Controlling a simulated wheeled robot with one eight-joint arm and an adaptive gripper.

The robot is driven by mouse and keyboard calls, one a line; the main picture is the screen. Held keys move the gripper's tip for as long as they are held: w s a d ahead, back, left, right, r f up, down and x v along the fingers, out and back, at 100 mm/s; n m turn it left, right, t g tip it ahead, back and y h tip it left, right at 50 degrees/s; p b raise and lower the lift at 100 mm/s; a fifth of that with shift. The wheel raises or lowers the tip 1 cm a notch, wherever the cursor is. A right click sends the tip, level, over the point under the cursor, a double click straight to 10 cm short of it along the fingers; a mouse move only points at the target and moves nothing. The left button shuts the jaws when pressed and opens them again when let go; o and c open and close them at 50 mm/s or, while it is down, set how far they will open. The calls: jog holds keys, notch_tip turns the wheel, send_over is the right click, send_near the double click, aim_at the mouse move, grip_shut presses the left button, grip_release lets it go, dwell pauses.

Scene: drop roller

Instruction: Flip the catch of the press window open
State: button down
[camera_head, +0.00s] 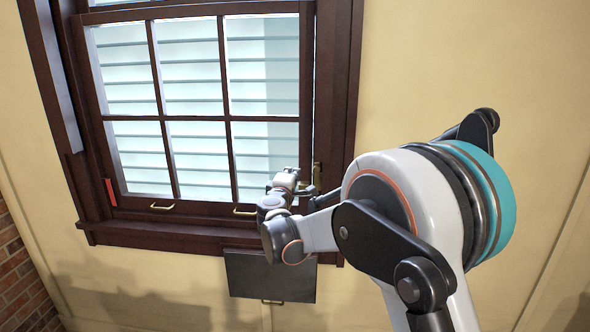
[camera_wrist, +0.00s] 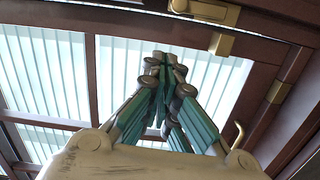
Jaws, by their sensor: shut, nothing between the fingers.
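The window (camera_head: 226,117) has a dark wooden frame and several panes, and fills the upper left of the head view. A brass fitting (camera_head: 317,175), perhaps the catch, sits on its right side near the bottom, partly behind my arm. In the wrist view a brass lever-like piece (camera_wrist: 206,11) is at the top edge, with a brass bracket (camera_wrist: 221,44) just below it. I cannot tell which piece is the catch. My gripper (camera_wrist: 165,68) is shut and empty, its fingertips in front of the panes, below and left of the brass pieces. In the head view my gripper (camera_head: 290,180) is at the lower right of the window.
Two brass handles (camera_head: 162,207) (camera_head: 244,212) are on the window's bottom rail. A red strip (camera_head: 110,192) is at its lower left. A dark panel (camera_head: 270,276) is below the sill. The wrist view also shows a brass plate (camera_wrist: 278,92) and a brass hook (camera_wrist: 234,134) at right.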

jog(key=s, duration=0.2)
jog(key=s+a, duration=0.1)
jog(key=s, duration=0.2)
jog(key=shift+s+f+p, duration=0.1)
jog(key=shift+p, duration=0.2)
